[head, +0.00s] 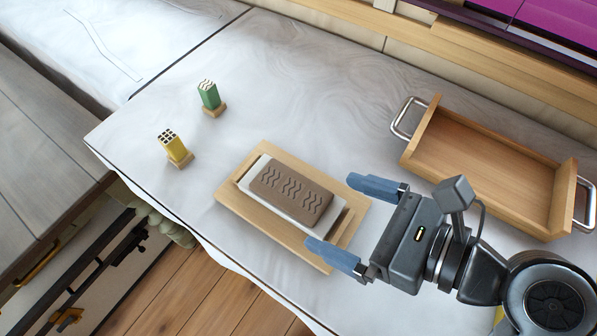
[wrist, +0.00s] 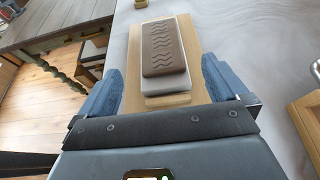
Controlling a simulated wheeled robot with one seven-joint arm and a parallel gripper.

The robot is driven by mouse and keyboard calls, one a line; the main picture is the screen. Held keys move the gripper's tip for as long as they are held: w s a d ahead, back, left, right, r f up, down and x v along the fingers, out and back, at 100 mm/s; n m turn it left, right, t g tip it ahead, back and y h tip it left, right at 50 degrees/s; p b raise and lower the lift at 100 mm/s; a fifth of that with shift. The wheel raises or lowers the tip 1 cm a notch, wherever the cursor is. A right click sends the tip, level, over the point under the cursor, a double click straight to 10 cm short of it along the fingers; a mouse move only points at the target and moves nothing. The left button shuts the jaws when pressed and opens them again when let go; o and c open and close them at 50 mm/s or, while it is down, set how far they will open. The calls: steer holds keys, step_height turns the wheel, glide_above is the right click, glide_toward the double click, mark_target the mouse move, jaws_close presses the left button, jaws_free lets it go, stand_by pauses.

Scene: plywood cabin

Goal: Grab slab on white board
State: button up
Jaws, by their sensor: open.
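A brown slab (head: 290,193) with wavy grooves lies flat on a white board (head: 256,169). The board rests on a larger wooden board (head: 227,196) on the marbled counter. In the wrist view the slab (wrist: 165,47) and the white board (wrist: 163,82) are straight ahead, beyond the fingertips or between them. My gripper (head: 352,219) is open, with its blue fingers spread wide at the right end of the wooden board. Nothing is between the fingers that I can see gripped. In the wrist view my gripper (wrist: 160,85) has one finger on each side of the wooden board.
A wooden tray (head: 490,175) with metal handles stands at the right, near my arm. A green stamp-like block (head: 209,95) and a yellow one (head: 172,145) stand at the left of the counter. The counter's front edge runs below the boards.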

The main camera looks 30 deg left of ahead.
mark_target(302, 196)
steer(key=x, duration=0.7)
steer(key=shift+w, duration=0.1)
steer(key=c, duration=1.2)
steer(key=shift+c, duration=0.2)
steer(key=shift+r, duration=0.1)
